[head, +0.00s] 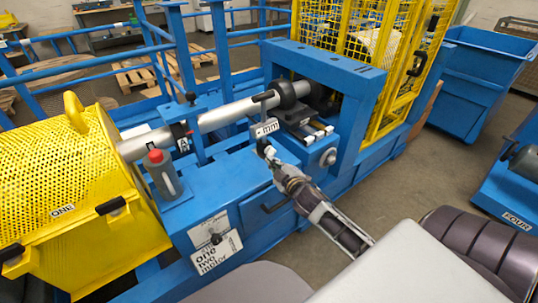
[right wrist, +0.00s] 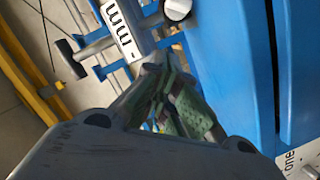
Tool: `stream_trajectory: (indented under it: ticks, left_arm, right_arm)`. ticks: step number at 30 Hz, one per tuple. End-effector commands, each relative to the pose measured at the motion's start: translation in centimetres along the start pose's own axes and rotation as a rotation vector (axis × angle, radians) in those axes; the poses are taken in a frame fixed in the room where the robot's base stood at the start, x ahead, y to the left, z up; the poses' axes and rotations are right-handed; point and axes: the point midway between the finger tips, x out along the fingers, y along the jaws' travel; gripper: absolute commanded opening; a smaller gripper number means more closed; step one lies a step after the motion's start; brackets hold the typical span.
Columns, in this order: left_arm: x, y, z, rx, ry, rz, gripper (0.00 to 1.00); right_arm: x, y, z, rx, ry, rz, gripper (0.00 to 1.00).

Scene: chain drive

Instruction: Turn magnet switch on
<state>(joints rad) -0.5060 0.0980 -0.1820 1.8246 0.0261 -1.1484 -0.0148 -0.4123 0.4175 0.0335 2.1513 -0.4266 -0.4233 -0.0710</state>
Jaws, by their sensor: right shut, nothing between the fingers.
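My right gripper (head: 267,150) is shut and empty, beside the front of a small block with a white "mm" label (head: 266,128). In the right wrist view its fingertips (right wrist: 160,66) meet just below that label (right wrist: 122,28). I cannot tell whether they touch the block. A dark T-shaped handle (head: 263,97) stands above the block; a similar handle (right wrist: 70,58) shows left of the label in the wrist view. A pale round knob (right wrist: 177,8) sits close to the label. No part is clearly marked as the magnet switch, and its setting cannot be read. My left gripper is not in view.
A blue machine frame (head: 225,185) carries a steel shaft (head: 222,117). A yellow perforated guard (head: 65,190) is at left, a yellow mesh cage (head: 375,35) behind.

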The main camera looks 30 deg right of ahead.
Motion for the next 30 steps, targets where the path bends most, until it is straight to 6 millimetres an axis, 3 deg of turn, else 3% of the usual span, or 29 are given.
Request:
stream_trajectory:
  ticks: [10,30]
  left_arm:
    - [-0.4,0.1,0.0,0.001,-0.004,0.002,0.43]
    - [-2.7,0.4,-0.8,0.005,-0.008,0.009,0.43]
  right_arm:
    - [1.2,0.0,0.0,0.000,0.001,0.000,0.00]
    - [5.9,0.0,0.1,0.000,0.000,0.000,0.00]
